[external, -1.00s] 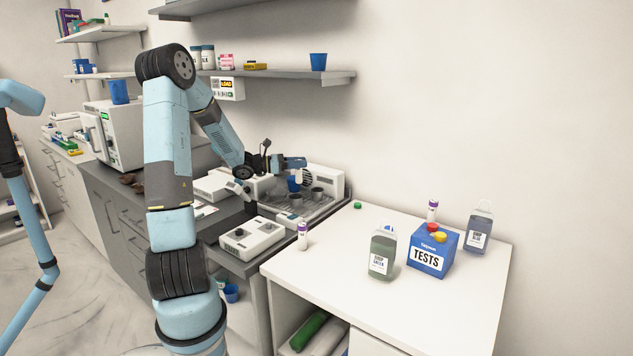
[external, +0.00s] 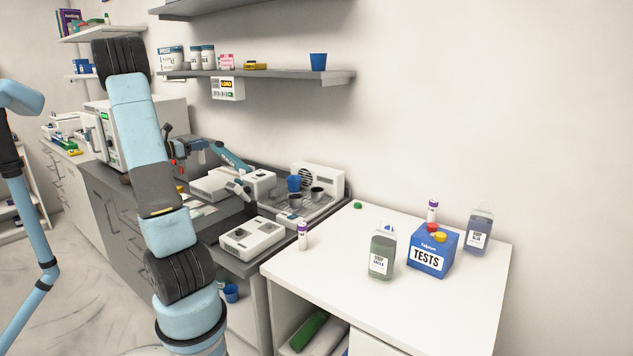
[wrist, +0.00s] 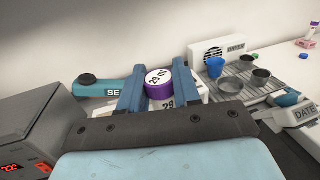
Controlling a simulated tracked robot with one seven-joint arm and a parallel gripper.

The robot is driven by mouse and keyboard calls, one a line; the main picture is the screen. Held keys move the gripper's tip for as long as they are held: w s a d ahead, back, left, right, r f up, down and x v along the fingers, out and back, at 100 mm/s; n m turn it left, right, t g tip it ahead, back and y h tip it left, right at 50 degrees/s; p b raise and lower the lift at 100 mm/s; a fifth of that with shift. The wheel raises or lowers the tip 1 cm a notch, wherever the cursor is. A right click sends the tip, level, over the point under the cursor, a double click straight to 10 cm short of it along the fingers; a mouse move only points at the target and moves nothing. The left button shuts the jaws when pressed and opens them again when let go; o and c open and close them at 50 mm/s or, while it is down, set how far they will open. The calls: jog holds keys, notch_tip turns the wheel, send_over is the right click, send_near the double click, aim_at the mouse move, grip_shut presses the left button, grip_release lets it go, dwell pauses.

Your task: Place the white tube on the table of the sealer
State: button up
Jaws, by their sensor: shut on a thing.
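My gripper (wrist: 159,68) is shut on a white tube with a purple cap (wrist: 157,80) that shows black digits on top. Most of the tube's body is hidden below the cap and behind my gripper's palm. The sealer is beyond the fingers in the wrist view, its teal arm (wrist: 100,89) showing the letters "SE" to the left of the tube. In the external view the sealer's teal arm (external: 232,158) is on the dark counter, and my gripper is near its left end. The sealer's table is not clearly visible, and I cannot tell whether the tube touches it.
A dryer (external: 319,180) with a blue cup (external: 293,184) and metal cups stands right of the sealer. A white device (external: 252,236) is in front. A big white oven (external: 150,115) stands left. Another purple-capped tube (external: 303,236) is on the white table's near edge.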

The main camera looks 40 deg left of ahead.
jog(key=shift+y, duration=0.3)
jog(key=shift+w+a+f, duration=1.5)
jog(key=shift+a+f, duration=0.2)
jog(key=shift+f, duration=0.4)
jog(key=shift+w+a+f, duration=1.55)
jog(key=shift+a+f, duration=0.2)
jog(key=shift+f, duration=0.35)
jog(key=shift+w+a+f, duration=1.5)
jog(key=shift+a+f, duration=0.2)
jog(key=shift+f, duration=0.4)
jog(key=o, duration=1)
jog(key=shift+f, duration=0.1)
jog(key=shift+o, duration=0.2)
jog(key=s+a, duration=0.2)
jog(key=s, duration=0.9)
jog(key=shift+s+a, duration=0.15)
jog(key=shift+s, duration=0.25)
